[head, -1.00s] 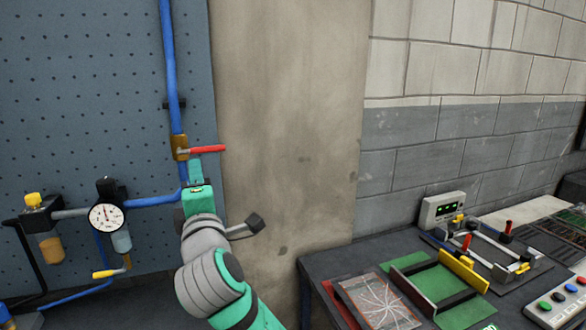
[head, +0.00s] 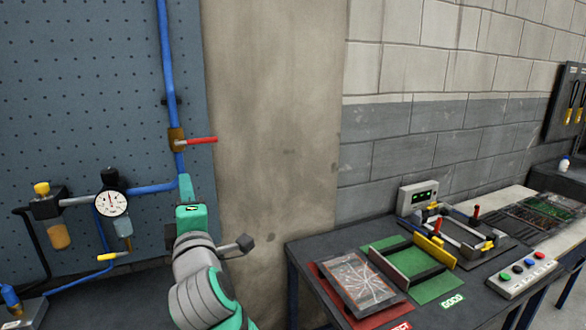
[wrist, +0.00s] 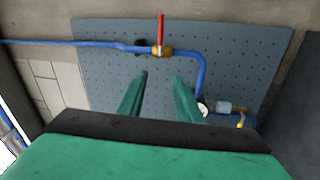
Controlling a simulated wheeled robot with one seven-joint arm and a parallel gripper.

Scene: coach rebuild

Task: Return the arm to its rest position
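My gripper (wrist: 161,76) is open, with its two green fingers apart and nothing between them in the wrist view. In the head view my green gripper (head: 189,187) stands in front of the blue pipe, below the valve. The brass valve (head: 177,140) with its red handle (head: 201,140) is on the blue pipe, and the handle points right, across the pipe. In the wrist view the red handle (wrist: 160,30) lies beyond the fingertips, clear of them.
A pressure gauge (head: 110,204) and a yellow-topped filter unit (head: 45,203) are left of my gripper. At right a dark bench (head: 300,248) holds a cracked panel (head: 360,281), a green fixture (head: 437,280) and a button box (head: 522,275). Bare wall lies between.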

